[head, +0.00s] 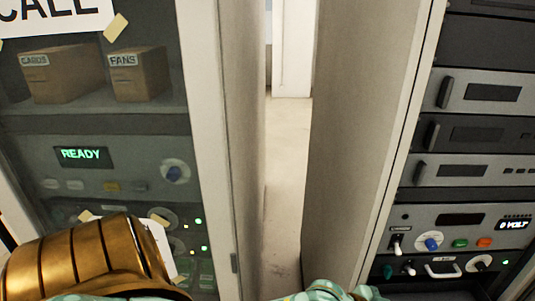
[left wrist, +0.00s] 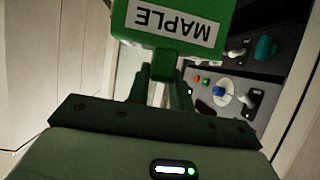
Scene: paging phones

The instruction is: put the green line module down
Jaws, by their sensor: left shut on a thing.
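In the left wrist view the green line module (left wrist: 125,22) is at the top, with a white label reading MAPLE upside down. My left gripper (left wrist: 162,72) is shut on the narrow green tab at the module's lower edge. The module's upper part is cut off by the frame. What lies behind it is partly hidden, so I cannot tell whether it touches anything. In the head view neither the module nor the gripper's fingers show. My right gripper is in neither view.
In the head view a left cabinet (head: 213,100) holds boxes marked CARDS (head: 65,78) and FANS (head: 140,75) above a READY display (head: 83,156). A right rack (head: 480,190) has switches and knobs. A narrow floor gap (head: 285,180) separates them. A switch panel (left wrist: 240,60) shows beyond the module.

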